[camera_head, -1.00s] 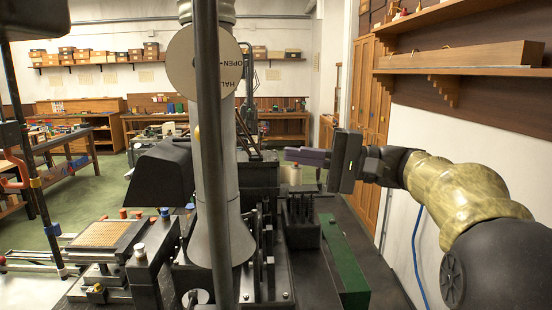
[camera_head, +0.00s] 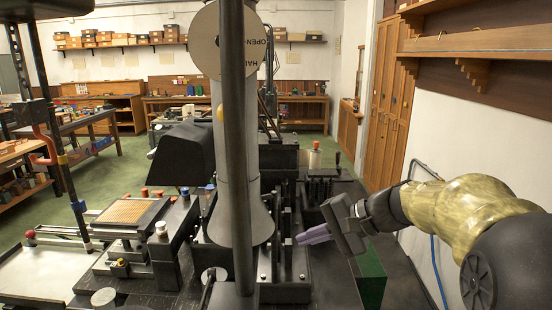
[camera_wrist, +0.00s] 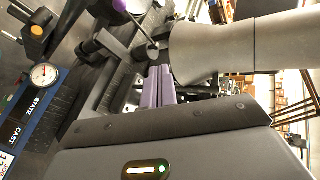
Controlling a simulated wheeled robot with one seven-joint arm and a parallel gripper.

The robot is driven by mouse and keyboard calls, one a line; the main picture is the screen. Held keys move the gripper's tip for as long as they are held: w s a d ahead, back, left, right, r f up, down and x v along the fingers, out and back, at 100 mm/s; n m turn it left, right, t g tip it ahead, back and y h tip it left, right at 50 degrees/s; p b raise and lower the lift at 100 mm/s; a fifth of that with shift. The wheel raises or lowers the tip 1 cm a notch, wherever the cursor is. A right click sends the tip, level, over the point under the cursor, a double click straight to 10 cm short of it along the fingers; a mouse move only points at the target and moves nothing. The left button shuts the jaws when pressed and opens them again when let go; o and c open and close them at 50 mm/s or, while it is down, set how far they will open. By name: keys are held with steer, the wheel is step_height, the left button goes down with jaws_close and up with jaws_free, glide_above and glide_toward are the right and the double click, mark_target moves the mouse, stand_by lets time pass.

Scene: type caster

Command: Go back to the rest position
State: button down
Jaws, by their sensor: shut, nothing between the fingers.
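My gripper (camera_head: 316,235) is at the right of the type caster, on the end of my olive-gold arm. Its purple-grey fingers point left toward the machine and are shut with nothing between them. In the wrist view the fingers (camera_wrist: 159,87) show close together, with the grey column (camera_wrist: 225,48) of the machine beyond them. The type caster (camera_head: 285,270) stands on a dark bench, with a tall grey column (camera_head: 232,130) in the middle.
A white wall with wooden shelves (camera_head: 480,48) is at the right. A matrix case (camera_head: 130,211) sits at the machine's left. In the wrist view a blue panel with a gauge (camera_wrist: 43,75) is at the left. Green floor is open behind.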

steer(key=s+d+f+n+h, duration=0.3)
steer(key=s+f, duration=0.4)
steer(key=f, duration=0.4)
steer(key=s+d+f+n+g+h, duration=0.1)
steer(key=s+d+f+n+h, duration=0.2)
steer(key=f, duration=0.8)
steer(key=s+d+h, duration=0.2)
steer(key=s+h, duration=0.2)
steer(key=h, duration=0.1)
steer(key=shift+s, duration=0.15)
stand_by(0.5)
